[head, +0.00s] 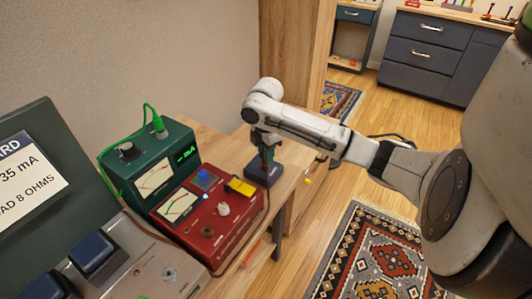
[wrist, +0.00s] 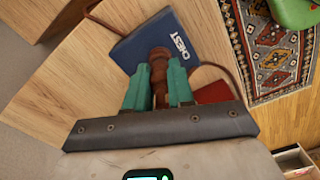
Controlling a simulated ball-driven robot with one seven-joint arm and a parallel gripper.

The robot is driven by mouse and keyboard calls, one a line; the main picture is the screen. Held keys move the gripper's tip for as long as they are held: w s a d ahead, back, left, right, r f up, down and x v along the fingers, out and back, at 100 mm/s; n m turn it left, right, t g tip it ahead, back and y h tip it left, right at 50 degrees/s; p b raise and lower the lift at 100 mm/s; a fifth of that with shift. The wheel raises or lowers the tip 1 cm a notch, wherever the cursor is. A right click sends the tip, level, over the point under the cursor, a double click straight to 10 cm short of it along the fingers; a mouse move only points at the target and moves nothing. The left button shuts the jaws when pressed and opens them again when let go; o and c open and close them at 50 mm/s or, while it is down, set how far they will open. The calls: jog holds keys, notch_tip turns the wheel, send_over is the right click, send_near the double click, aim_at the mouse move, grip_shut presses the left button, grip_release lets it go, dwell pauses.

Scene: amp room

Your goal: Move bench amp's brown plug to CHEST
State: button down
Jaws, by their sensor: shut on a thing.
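The brown plug (wrist: 158,75) is held between the teal fingers of my gripper (wrist: 157,88) in the wrist view. The dark blue box marked CHEST (wrist: 150,35) lies directly beyond the fingertips, with the plug's tip over its face. I cannot tell whether the plug is seated in it or just above it. In the head view my gripper (head: 266,147) points down over the CHEST box (head: 263,173) near the table's far end, and the plug is hidden there. The red bench amp (head: 208,215) stands to the left, with a brown cable at its right side.
A green amp (head: 150,160) with a green plug and cable stands behind the red one. A yellow block (head: 241,187) sits on the red amp. A grey panel with blue switches (head: 93,253) is at the lower left. Patterned rugs (head: 365,255) lie on the floor.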

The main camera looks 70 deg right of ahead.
jog(key=shift+f, duration=0.25)
jog(key=c, duration=0.9)
grip_release()
jog(key=shift+r, duration=0.15)
notch_tip(320, 180, up, 11)
jog(key=shift+f, duration=0.2)
jog(key=shift+s+f, duration=0.1)
